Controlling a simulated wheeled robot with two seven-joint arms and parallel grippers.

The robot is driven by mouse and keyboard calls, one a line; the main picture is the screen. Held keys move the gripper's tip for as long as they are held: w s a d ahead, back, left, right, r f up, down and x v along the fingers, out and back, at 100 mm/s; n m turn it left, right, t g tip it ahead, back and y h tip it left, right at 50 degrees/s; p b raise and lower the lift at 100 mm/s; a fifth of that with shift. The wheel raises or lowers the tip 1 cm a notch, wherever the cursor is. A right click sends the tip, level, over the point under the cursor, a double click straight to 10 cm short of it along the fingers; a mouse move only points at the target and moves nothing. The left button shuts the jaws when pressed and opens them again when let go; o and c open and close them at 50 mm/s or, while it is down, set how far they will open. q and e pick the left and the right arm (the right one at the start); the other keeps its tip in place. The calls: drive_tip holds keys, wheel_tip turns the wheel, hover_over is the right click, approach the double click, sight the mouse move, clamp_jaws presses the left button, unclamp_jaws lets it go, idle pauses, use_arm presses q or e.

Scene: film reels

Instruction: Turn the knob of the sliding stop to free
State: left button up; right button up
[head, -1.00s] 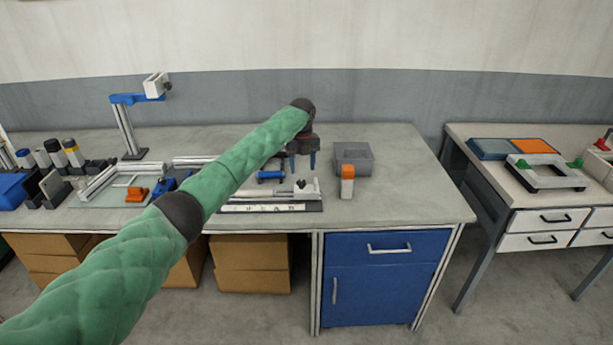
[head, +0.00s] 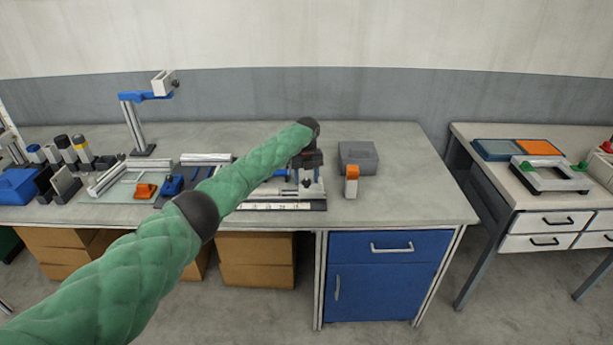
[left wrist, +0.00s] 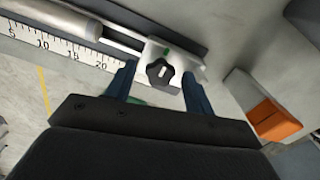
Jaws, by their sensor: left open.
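The sliding stop (left wrist: 180,55) is a pale metal block on a rail in the left wrist view. It carries a dark, lobed knob (left wrist: 160,72) with a small green mark (left wrist: 167,51) just beyond it. In the head view the stop (head: 315,188) is partly hidden by my gripper. My left gripper (left wrist: 157,74) is open, its two blue fingers on either side of the knob, with nothing held. I cannot tell how deep the fingertips reach around it. In the head view the left gripper (head: 307,176) points down over the stop. My right gripper is not in view.
A numbered scale (left wrist: 75,50) runs along the rail. An orange-and-white block (head: 351,182) and a grey bin (head: 358,158) stand close on the right. Several fixtures and bottles fill the bench's left side. The bench's right end is clear.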

use_arm(q)
drive_tip(key=c, duration=1)
